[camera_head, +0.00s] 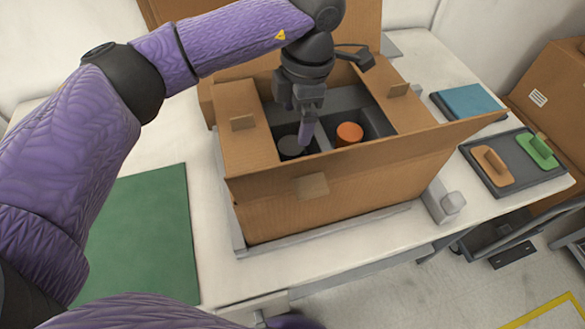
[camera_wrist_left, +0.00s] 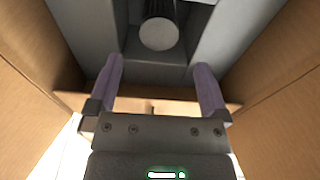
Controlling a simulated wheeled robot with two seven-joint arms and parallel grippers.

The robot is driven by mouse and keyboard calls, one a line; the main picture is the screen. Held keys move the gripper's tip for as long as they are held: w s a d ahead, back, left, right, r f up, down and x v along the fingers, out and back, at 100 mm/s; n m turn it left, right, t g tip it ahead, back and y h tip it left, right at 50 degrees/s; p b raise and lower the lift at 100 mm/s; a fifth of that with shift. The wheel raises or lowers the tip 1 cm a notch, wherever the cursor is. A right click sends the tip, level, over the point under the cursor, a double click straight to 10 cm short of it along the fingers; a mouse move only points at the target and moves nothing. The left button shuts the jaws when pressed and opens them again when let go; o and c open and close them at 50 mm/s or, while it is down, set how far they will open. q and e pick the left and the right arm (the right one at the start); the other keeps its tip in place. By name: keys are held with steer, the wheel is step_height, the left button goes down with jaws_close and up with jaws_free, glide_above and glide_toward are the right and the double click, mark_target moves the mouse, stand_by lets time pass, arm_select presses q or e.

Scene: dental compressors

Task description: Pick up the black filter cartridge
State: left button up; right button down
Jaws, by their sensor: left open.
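My left gripper (camera_head: 306,136) points down into the box, just above and beside the black cartridge. In the left wrist view its purple fingers (camera_wrist_left: 158,78) are apart with nothing between them. My right gripper is not seen.
The box's raised flaps and walls surround my left gripper closely. A grey tray (camera_head: 515,176) with an orange and a green handled block lies to the right, near a blue pad (camera_head: 468,102). A green mat (camera_head: 145,235) covers the table at left.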

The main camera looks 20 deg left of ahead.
mark_target(293, 144)
arm_select(q)
steer(key=f+b, duration=0.1)
steer(key=f, duration=0.5)
steer(key=f+b, duration=0.1)
steer(key=f, duration=0.2)
steer(key=shift+s+a+b, duration=0.2)
steer(key=shift+a+b, duration=0.1)
steer(key=shift+a, duration=0.05)
steer(key=shift+r, duration=0.1)
steer(key=c, duration=1.2)
steer(key=shift+c, duration=0.5)
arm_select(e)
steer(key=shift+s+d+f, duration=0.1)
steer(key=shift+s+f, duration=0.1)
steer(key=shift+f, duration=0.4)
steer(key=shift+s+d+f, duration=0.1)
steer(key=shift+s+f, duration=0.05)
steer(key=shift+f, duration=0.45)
